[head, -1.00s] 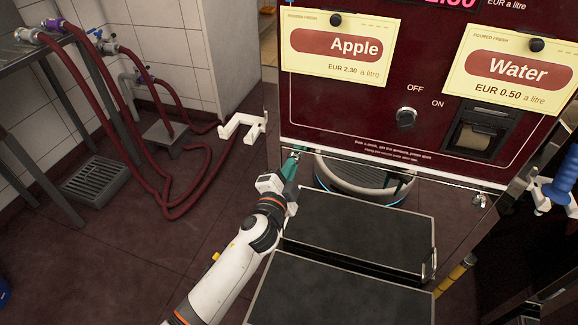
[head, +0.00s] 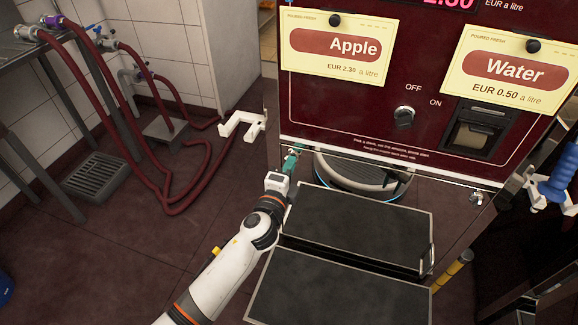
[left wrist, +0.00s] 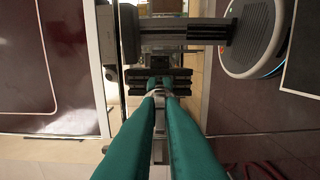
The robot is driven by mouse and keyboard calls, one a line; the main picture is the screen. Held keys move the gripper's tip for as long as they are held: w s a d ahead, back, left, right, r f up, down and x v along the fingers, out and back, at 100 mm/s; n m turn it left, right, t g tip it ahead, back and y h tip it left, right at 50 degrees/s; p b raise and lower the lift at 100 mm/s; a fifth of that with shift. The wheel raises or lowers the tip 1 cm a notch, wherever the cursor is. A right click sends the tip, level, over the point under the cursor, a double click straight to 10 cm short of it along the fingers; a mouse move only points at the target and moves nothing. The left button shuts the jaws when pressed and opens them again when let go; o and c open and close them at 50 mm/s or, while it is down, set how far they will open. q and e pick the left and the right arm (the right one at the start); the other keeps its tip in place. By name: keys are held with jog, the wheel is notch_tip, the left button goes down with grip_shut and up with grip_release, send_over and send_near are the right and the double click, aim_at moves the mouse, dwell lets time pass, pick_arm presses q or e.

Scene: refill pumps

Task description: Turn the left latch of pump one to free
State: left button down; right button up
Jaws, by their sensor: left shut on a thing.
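The dark red pump (head: 345,120) with Apple and Water cards fills the upper right of the head view. My left gripper (head: 291,158) has teal fingers and reaches up to the pump's lower left corner. Its fingers are shut on the small metal left latch (head: 297,148), which they mostly hide. In the left wrist view the teal fingertips (left wrist: 160,86) close together on a small part in front of a dark bracket. The latch's exact angle cannot be told. A similar silver right latch (head: 476,198) sits at the panel's lower right corner. My right gripper is out of view.
A white empty holder (head: 243,128) juts out just left of the latch. A blue nozzle (head: 558,180) hangs at the right. A round grey device (head: 360,175) lies under the pump. Red hoses (head: 165,195) and a floor drain (head: 95,176) are at the left.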

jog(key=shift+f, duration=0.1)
pick_arm(q)
jog(key=c, duration=1.5)
grip_release()
jog(key=shift+d, duration=0.1)
jog(key=shift+c, duration=0.2)
